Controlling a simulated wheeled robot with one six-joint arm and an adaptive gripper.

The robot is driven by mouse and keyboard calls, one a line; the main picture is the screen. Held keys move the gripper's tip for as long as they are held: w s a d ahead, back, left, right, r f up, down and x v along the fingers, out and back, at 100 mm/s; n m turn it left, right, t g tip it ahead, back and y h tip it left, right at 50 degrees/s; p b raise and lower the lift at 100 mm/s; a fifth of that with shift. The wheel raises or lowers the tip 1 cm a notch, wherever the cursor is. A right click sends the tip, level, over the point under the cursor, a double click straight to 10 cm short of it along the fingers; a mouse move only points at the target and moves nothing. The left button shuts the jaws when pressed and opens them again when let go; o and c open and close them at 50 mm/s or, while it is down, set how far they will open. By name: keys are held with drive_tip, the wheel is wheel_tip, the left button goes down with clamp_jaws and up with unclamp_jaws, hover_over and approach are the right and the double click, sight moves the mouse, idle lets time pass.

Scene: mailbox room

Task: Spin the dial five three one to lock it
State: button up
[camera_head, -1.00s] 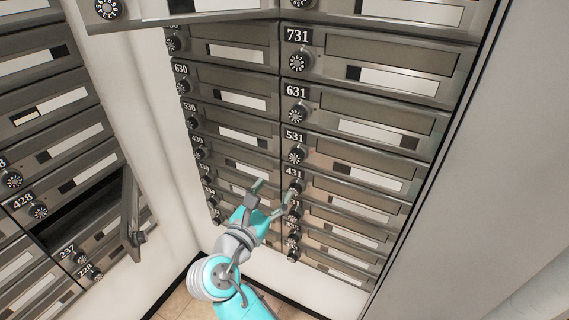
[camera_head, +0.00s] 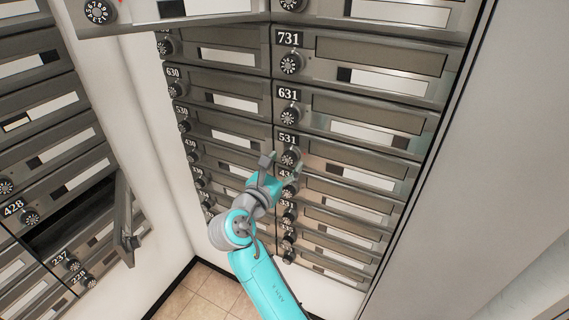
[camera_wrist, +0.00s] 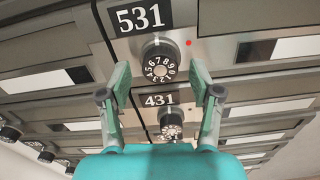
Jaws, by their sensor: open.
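Mailbox 531 is marked by its number plate (camera_wrist: 138,18), and its round black dial (camera_wrist: 160,62) with white digits sits just below. A small red light (camera_wrist: 188,43) shows to the right of the dial. In the head view the 531 dial (camera_head: 290,158) is on the right column of boxes. My gripper (camera_wrist: 159,80) is open, with one finger to the left and one to the right of the dial in the wrist view. Nothing is held. I cannot tell whether the fingers touch the dial. In the head view my gripper (camera_head: 282,163) is at the 531 dial.
The 431 dial (camera_wrist: 171,122) is just below. The 631 dial (camera_head: 291,112) is above. An open mailbox door (camera_head: 126,220) juts out at the left, and another (camera_head: 170,12) at the top. A plain grey wall (camera_head: 500,170) stands at the right.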

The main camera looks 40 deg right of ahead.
drive_tip(key=shift+w+d, duration=0.1)
drive_tip(key=shift+d, duration=0.15)
drive_tip(key=c, duration=1.1)
drive_tip(key=shift+c, duration=0.2)
drive_tip(key=shift+m, duration=0.3)
